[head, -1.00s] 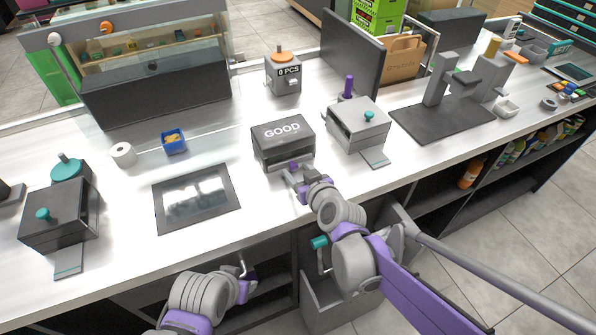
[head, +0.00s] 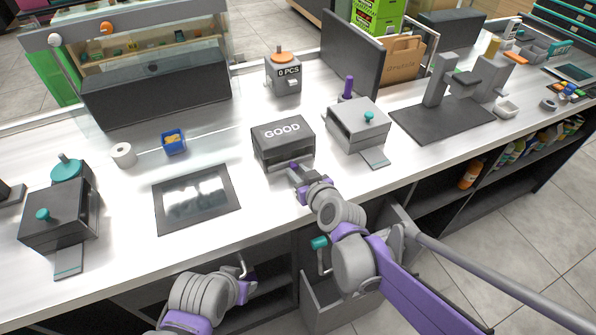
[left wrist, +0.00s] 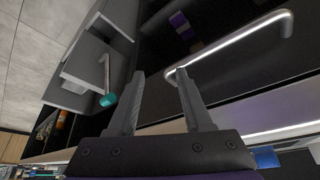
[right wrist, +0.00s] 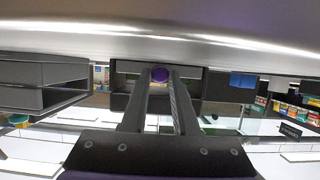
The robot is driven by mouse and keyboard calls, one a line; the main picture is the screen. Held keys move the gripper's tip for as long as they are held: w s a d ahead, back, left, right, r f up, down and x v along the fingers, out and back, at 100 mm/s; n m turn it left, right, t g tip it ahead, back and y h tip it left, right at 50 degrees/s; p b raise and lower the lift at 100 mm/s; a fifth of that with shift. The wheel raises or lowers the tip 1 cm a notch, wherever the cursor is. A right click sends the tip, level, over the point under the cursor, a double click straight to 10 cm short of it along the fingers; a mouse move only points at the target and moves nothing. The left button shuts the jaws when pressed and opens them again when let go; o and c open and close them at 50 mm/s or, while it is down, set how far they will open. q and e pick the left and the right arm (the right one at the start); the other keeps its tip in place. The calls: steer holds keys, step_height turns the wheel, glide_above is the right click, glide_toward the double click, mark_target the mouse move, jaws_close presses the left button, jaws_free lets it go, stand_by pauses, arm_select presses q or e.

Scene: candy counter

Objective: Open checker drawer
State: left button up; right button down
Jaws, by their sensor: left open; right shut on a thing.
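The checker (head: 284,140) is a dark box with GOOD on its top, standing on the counter. A purple knob (right wrist: 159,74) on its front sits between the fingertips of my right gripper (head: 296,172). My right gripper is shut on this knob, in front of the checker. How far the checker drawer is out is hard to tell, because the gripper covers part of its front. My left gripper (left wrist: 160,76) is open and empty, below the counter's front edge, close to a silver bar handle (left wrist: 240,42).
A dark-framed screen (head: 197,197) lies left of the checker. A grey-topped machine (head: 357,127) stands close on its right. A grey under-counter drawer (head: 340,305) with a teal-tipped handle (head: 320,243) stands open below. The counter's front strip is mostly clear.

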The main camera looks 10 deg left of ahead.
stand_by(0.9)
steer(key=s+d, duration=0.1)
steer(key=s, duration=0.1)
steer(key=s+d+p, duration=0.1)
steer(key=s+d, duration=0.1)
steer(key=s, duration=0.1)
steer(key=s+d, duration=0.2)
steer(key=s, duration=0.1)
steer(key=shift+d+p, duration=0.2)
steer(key=shift+p, duration=0.1)
steer(key=c, duration=0.7)
jaws_free()
steer(key=p+v, duration=0.2)
steer(key=v, duration=0.8)
steer(key=shift+s+d+r, duration=0.1)
steer(key=shift+s+d, duration=0.1)
steer(key=shift+s, duration=0.1)
steer(key=s+d+f+m+g+h+p, duration=0.1)
steer(key=s+d+m+g+h, duration=0.1)
steer(key=d, duration=0.3)
steer(key=s+d+f+m+g+h+p, duration=0.1)
steer(key=s+d+m+g+h, duration=0.1)
steer(key=d, duration=0.4)
steer(key=s+d+f+m+g+h+p, duration=0.1)
steer(key=s+d+f+m+h+p, duration=0.1)
steer(key=s+d, duration=0.3)
steer(key=shift+s+d+m+g+h, duration=0.1)
steer(key=shift+d+m+g+h, duration=0.25)
steer(key=shift+h, duration=0.35)
